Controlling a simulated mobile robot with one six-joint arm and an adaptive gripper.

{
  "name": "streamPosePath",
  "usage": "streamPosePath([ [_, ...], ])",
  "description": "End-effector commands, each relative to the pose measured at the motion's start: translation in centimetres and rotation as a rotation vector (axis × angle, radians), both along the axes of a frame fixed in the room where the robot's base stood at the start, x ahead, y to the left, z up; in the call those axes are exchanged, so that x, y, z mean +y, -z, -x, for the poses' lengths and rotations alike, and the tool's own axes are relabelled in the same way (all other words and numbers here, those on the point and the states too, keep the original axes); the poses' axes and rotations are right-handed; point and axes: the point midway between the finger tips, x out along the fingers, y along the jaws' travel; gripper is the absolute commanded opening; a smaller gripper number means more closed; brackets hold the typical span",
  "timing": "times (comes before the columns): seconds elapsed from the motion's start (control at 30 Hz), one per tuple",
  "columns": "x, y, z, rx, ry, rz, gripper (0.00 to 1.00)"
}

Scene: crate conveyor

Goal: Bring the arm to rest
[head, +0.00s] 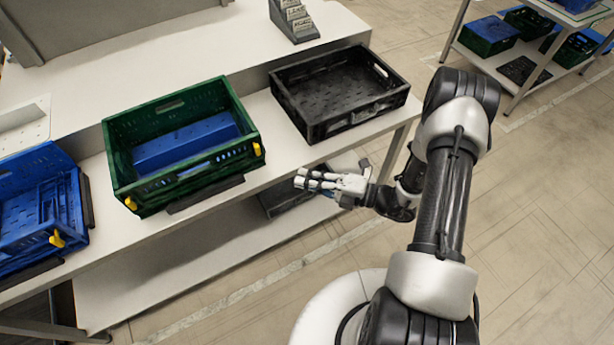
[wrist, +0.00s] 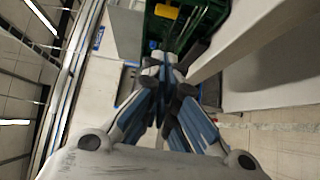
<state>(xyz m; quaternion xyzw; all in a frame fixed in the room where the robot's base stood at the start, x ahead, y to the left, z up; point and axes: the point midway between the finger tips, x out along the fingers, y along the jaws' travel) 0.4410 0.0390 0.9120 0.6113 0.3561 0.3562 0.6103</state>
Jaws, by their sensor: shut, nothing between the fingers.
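My gripper (head: 302,178) is beside the front edge of the bench, below and in front of the black crate. It points to the left in the head view. In the wrist view the fingers of my gripper (wrist: 163,62) come together at their tips, with nothing between them. My arm reaches over from the right side of the head view and bends down to the gripper.
A green crate (head: 184,184) with a blue crate (head: 187,142) inside stands on the bench (head: 100,168). A black crate (head: 335,122) is at its right and a blue crate (head: 20,245) at its left. A shelf rack (head: 490,62) stands back right. The floor at right is clear.

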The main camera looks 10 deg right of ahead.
Motion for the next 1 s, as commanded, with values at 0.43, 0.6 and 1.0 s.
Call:
streamPosePath([
  [0.43, -0.1, 0.0, 0.1, 0.0, 0.0, 0.0, 0.0],
  [0.6, 0.4, -1.5, 0.2, -0.057, -0.05, 0.043, 0.0],
  [1.0, 5.4, -13.3, 6.9, -0.758, -0.647, 0.509, 0.0],
])
